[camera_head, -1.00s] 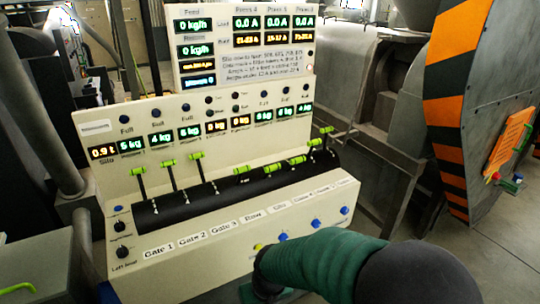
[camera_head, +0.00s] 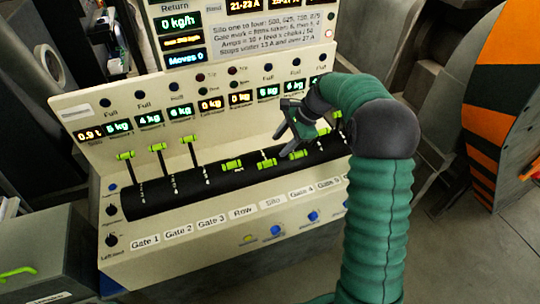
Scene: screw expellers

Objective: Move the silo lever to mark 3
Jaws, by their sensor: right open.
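The silo lever (camera_head: 267,162) is a short green handle on the black drum of the cream console, in line with the label reading Silo (camera_head: 272,202). It lies low toward the front of its slot, and its mark numbers are too small to read. My right gripper (camera_head: 288,127) is open and empty, just above and to the right of this handle, with no clear contact. Its dark fingers partly cover the drum and the levers behind. My left gripper is out of view.
The Row lever (camera_head: 232,164) is left of the silo lever. Three raised gate levers, such as Gate 3 (camera_head: 190,140), stand farther left. More green handles sit at right, partly behind my arm. The display panel (camera_head: 245,35) rises behind the console.

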